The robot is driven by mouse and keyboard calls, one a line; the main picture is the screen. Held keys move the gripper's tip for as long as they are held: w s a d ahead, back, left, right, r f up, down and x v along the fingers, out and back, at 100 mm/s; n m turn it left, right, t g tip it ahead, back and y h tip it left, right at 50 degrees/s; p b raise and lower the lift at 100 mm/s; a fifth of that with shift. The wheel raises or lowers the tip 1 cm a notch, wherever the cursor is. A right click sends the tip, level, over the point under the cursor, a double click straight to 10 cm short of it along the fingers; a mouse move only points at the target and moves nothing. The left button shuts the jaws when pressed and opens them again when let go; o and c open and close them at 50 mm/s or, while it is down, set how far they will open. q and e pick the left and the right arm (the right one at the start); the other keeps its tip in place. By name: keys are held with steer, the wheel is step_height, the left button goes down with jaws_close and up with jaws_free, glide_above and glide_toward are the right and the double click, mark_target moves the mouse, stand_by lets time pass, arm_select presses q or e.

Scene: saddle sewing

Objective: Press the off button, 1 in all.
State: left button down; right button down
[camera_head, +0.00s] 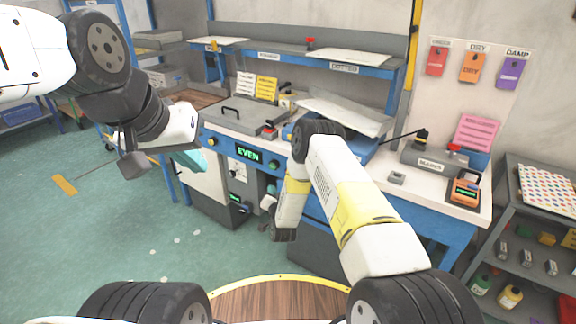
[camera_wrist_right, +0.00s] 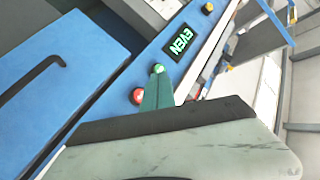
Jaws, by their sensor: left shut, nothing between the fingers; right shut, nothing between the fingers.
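The blue control panel (camera_head: 225,144) carries a green lit EVEN display (camera_head: 247,154). In the right wrist view a red button (camera_wrist_right: 138,96) and a green button (camera_wrist_right: 158,69) sit beside the EVEN display (camera_wrist_right: 182,40). No label shows which is the off button. My right gripper (camera_wrist_right: 157,82) is shut and empty, its teal fingers pointing at the panel between the two buttons and overlapping the green one's lower edge. Contact cannot be told. In the head view my right arm hides part of the panel. My left gripper (camera_head: 190,160) is shut and empty, left of the bench.
The bench top (camera_head: 232,120) holds a handled plate and paper cards. An orange device (camera_head: 464,190) stands at its right end. A grey shelf cart (camera_head: 530,235) with bottles is at the right. Open green floor (camera_head: 110,235) lies at the left.

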steer(key=shift+w, duration=0.1)
steer(key=w+d, duration=0.5)
steer(key=w, duration=0.2)
stand_by(0.5)
steer(key=shift+d, duration=0.15)
stand_by(1.8)
steer(key=shift+w+d, duration=0.2)
steer(key=shift+w, duration=0.1)
steer(key=shift+w+d, duration=0.35)
steer(key=shift+w, duration=0.15)
stand_by(0.9)
steer(key=shift+s, duration=0.1)
steer(key=shift+s+a, duration=0.55)
steer(key=shift+s, duration=0.2)
